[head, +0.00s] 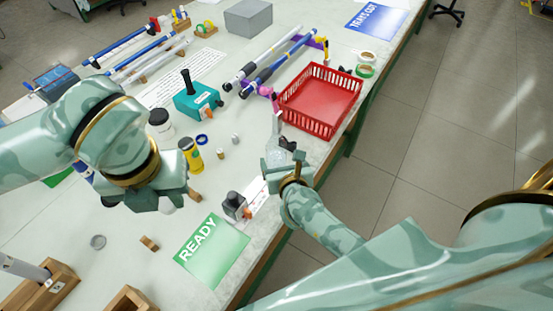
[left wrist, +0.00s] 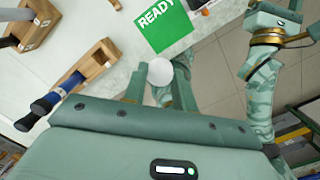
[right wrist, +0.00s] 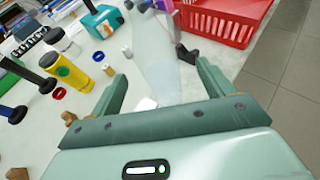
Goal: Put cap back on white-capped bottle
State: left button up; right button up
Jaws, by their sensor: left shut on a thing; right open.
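My left gripper (head: 158,198) is shut on a small round white thing (left wrist: 160,72), seen end-on between its fingers in the left wrist view; it looks like a cap. It is held above the table, left of the green READY mat. My right gripper (head: 287,165) is open, its fingers on either side of a clear, pale bottle (right wrist: 158,60); I cannot tell whether they touch it. A small white piece (right wrist: 146,103) shows at the bottle's near end.
A yellow bottle (head: 190,153) and blue ring (head: 202,140) stand between the grippers. A dark-topped grey bottle (head: 234,204) stands by the READY mat (head: 212,250). The red basket (head: 322,98) is beyond my right gripper. Wooden blocks (head: 50,290) lie front left.

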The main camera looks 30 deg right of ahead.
pick_arm(q)
jog(key=shift+w+a+f, duration=0.1)
jog(key=shift+a+f, duration=0.05)
jog(key=shift+f, duration=0.1)
pick_arm(e)
jog(key=shift+x, duration=1.2)
jog(key=shift+w+f, duration=0.1)
jog(key=shift+w, duration=0.15)
pick_arm(q)
jog(key=shift+f+b, duration=0.55)
jog(key=shift+b, duration=0.05)
pick_arm(e)
jog(key=x, duration=0.5)
jog(key=shift+w, duration=0.1)
